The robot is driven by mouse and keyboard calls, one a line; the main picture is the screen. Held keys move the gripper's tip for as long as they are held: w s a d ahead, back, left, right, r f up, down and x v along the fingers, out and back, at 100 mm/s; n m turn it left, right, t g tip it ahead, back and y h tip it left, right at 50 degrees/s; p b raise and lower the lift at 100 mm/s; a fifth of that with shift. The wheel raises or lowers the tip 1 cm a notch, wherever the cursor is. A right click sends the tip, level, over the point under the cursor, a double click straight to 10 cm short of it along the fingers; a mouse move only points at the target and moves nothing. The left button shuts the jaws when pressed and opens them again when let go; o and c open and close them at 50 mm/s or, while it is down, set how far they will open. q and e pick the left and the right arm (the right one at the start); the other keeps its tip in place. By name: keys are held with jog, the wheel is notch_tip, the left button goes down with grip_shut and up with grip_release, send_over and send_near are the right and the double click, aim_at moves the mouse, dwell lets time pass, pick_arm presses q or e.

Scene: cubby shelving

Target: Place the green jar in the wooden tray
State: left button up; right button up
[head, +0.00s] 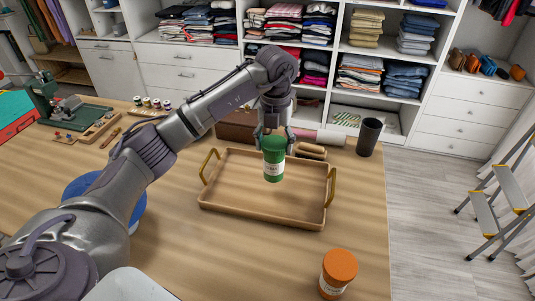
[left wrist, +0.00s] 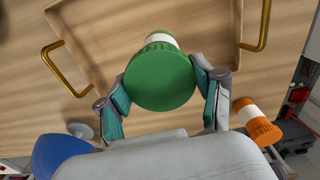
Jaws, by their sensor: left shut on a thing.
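The green jar (head: 273,160) has a green lid and a white label. My left gripper (head: 273,137) is shut on it from above and holds it upright over the wooden tray (head: 225,208). In the left wrist view the jar's green lid (left wrist: 160,79) sits between the two fingers of my left gripper (left wrist: 162,85). The tray has raised edges and brass handles, and its floor looks empty. I cannot tell whether the jar's base touches the tray floor. My right gripper is not in view.
An orange-lidded jar (head: 338,273) stands at the table's front right. A dark cup (head: 369,137) stands behind the tray's right side. A blue round thing (head: 105,190) is partly behind my left arm. Brushes and a box lie behind the tray.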

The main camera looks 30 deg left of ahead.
pick_arm(q)
jog(key=shift+a+f, duration=0.5)
jog(key=shift+a, duration=0.4)
notch_tip(320, 180, down, 4)
jog(key=shift+r+p, duration=0.1)
jog(key=shift+p, duration=0.8)
jog(key=shift+f, duration=0.2)
jog(key=shift+f, duration=0.2)
jog(key=o, duration=1.6)
jog(key=shift+c, duration=0.2)
jog(key=shift+r, duration=0.1)
jog(key=shift+r, duration=0.1)
